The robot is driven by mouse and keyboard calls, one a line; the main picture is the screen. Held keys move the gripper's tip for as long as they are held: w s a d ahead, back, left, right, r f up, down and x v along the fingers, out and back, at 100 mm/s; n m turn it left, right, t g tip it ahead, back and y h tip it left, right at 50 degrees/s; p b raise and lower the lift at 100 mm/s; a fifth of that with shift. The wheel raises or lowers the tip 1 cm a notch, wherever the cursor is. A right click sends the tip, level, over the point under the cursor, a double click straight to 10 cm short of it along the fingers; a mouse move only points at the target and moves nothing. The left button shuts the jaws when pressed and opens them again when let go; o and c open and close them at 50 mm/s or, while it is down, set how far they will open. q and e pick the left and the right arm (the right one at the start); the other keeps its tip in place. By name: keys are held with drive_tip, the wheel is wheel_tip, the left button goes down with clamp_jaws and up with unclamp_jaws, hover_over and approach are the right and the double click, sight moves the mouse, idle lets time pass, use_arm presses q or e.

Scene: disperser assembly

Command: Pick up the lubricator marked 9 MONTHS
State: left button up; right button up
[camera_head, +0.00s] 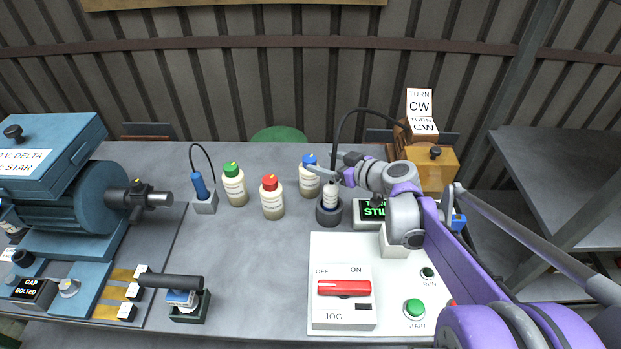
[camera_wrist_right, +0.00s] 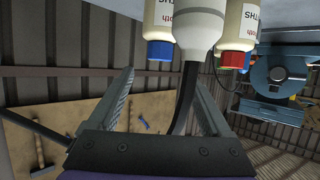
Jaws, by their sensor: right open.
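Three cream lubricator bottles stand on the grey bench: one green-capped (camera_head: 234,187), one red-capped (camera_head: 272,199) and one blue-capped (camera_head: 309,183). Their labels are too small to read, so I cannot tell which says 9 MONTHS. In the right wrist view, the blue cap (camera_wrist_right: 160,50) and red cap (camera_wrist_right: 233,61) show, with only parts of the labels. My right gripper (camera_head: 331,170) is open and empty, close to the blue-capped bottle, above a white tool (camera_head: 330,197) in a dark round holder. The tool's black cable passes by the fingers. My left gripper is out of view.
A blue corded tool (camera_head: 201,187) stands in a grey holder left of the bottles. A white panel (camera_head: 345,298) with a red switch lies in front. Blue machinery (camera_head: 75,195) fills the left.

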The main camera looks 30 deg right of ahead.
sight(314, 161)
drive_tip(key=x, duration=0.7)
drive_tip(key=shift+w+f, duration=0.1)
drive_tip(key=shift+f, duration=0.4)
clamp_jaws()
idle(0.9)
